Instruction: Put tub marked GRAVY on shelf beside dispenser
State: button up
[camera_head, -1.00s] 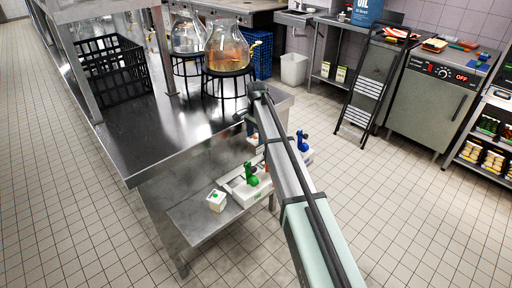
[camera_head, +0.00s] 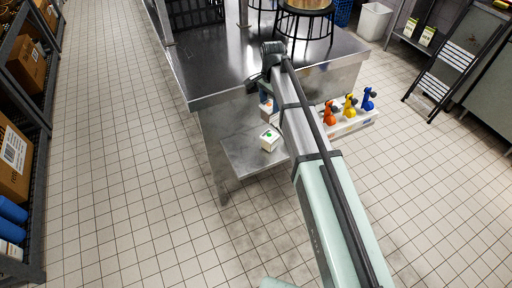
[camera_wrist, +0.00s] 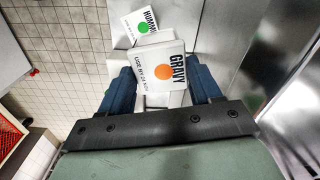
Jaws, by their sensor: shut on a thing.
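In the wrist view the white tub marked GRAVY (camera_wrist: 162,72), with an orange dot, is between the two blue fingers of my gripper (camera_wrist: 162,90), which is shut on it. A second white tub with a green dot, its label starting HUMM (camera_wrist: 143,27), lies just beyond it. The head view shows that green-dot tub (camera_head: 269,143) on the low metal shelf (camera_head: 240,153). There my gripper is mostly hidden behind my arm at the counter's edge. The dispenser (camera_head: 350,124), a white base with orange, yellow and blue pumps, stands right of my arm, partly hidden by it.
The steel counter (camera_head: 215,70) overhangs the shelf. It bears a black crate (camera_head: 195,12) and dark round stands (camera_head: 305,12). A folding step (camera_head: 443,72) stands at right, and a rack with cardboard boxes (camera_head: 28,65) at far left. The tiled floor between is clear.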

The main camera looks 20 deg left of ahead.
jog(key=s+a+f+n, duration=0.25)
jog(key=s+a, duration=0.35)
jog(key=s, duration=0.5)
jog(key=shift+m, duration=0.35)
jog(key=shift+a+f, duration=0.1)
jog(key=shift+f, duration=4.9)
jog(key=shift+f, duration=0.2)
jog(key=o, duration=1.5)
jog(key=shift+r, duration=0.15)
notch_tip(320, 180, up, 12)
jog(key=shift+r, duration=0.1)
